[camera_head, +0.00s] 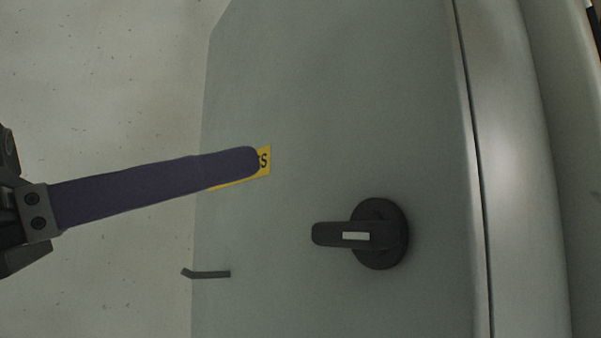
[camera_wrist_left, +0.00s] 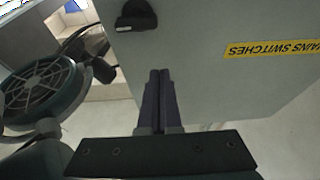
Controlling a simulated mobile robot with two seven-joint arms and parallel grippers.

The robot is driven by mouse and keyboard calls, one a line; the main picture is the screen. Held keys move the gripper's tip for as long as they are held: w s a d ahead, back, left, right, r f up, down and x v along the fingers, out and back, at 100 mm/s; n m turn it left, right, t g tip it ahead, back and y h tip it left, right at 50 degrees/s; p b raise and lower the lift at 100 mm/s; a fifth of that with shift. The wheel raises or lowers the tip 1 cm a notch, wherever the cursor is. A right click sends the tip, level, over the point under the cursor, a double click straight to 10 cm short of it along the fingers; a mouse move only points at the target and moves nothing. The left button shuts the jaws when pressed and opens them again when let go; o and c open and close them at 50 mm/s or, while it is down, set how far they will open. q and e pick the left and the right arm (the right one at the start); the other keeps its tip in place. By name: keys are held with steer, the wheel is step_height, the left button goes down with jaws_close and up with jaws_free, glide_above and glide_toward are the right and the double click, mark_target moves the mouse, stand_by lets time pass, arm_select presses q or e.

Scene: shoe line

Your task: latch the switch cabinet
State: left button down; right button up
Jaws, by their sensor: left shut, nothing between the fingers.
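The switch cabinet (camera_head: 330,90) is a grey-green door panel filling the middle of the head view. Its black rotary handle (camera_head: 360,234) has a round base and a lever pointing left, with a pale mark on it. The handle also shows at the top of the left wrist view (camera_wrist_left: 137,15). A yellow label (camera_head: 264,161) on the panel is partly hidden by my left gripper (camera_head: 250,161) in the head view. The left gripper is shut and empty, apart from the handle, up and left of it. In the left wrist view its fingers (camera_wrist_left: 159,75) lie together. My right gripper is not seen.
A small dark bent piece (camera_head: 208,274) sits at the panel's left edge. A speckled pale surface (camera_head: 100,80) lies left of the cabinet. A round grilled fan-like thing (camera_wrist_left: 42,92) and dark cables stand at left in the left wrist view.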

mark_target(380, 248)
arm_select(q)
steer(key=p+x, duration=0.1)
steer(key=x, duration=0.1)
steer(key=p+x, duration=0.1)
steer(key=x, duration=0.1)
steer(key=p+x, duration=0.2)
steer(key=x, duration=0.1)
steer(key=shift+s+a+r, duration=0.1)
steer(key=shift+s+r, duration=0.05)
steer(key=shift+r, duration=0.15)
step_height(380, 248, down, 3)
steer(key=shift+a+f+b, duration=0.15)
steer(key=shift+b, duration=0.25)
steer(key=shift+f, duration=0.75)
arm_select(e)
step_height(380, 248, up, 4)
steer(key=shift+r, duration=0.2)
arm_select(q)
steer(key=shift+n, duration=0.3)
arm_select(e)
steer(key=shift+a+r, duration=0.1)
